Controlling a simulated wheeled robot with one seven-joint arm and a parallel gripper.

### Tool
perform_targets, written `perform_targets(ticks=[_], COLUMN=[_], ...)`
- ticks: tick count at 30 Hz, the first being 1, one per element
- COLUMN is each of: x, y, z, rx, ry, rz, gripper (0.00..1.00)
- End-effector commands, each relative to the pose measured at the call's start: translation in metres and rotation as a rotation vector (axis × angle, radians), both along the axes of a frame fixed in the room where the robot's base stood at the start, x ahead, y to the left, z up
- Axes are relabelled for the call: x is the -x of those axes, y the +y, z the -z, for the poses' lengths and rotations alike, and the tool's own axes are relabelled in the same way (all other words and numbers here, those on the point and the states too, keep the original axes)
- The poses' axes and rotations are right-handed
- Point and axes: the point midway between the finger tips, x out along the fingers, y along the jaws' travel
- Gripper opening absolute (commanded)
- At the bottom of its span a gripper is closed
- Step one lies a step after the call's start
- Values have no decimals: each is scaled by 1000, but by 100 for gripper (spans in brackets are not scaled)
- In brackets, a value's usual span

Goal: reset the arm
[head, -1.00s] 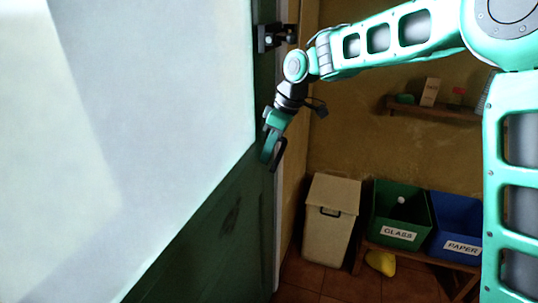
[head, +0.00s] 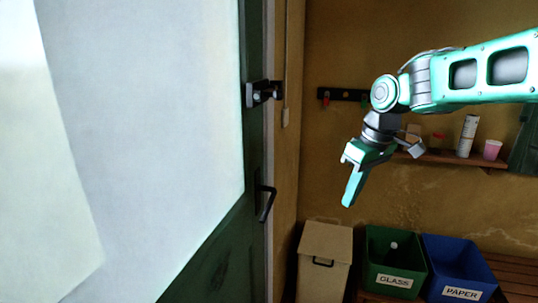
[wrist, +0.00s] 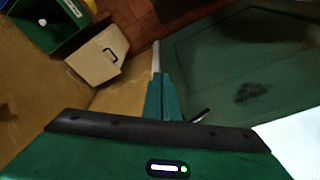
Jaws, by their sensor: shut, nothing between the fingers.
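My arm reaches in from the right in the head view, and my gripper (head: 352,188) hangs from its end with the fingers pointing down. The fingers are together and hold nothing. It is in the air to the right of the dark door handle (head: 266,203), clear of it, and above the bins in the picture. In the wrist view my gripper's fingers (wrist: 161,95) show as a narrow closed pair at the middle.
A green door (head: 254,160) with a large pale pane fills the left. A beige bin (head: 325,250), a green GLASS box (head: 394,281) and a blue PAPER box (head: 462,293) stand below. A wall shelf (head: 455,159) holding a cup is behind the arm.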

Motion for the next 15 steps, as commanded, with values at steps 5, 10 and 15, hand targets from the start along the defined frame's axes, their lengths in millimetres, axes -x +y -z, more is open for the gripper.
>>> perform_targets(ticks=[5, 10, 15], x=[70, 154, 235], y=[-93, -160, -196], z=[21, 50, 80], rx=[28, 44, 53], ry=[64, 132, 196], rz=[356, 696, 979], gripper=[0, 0, 0])
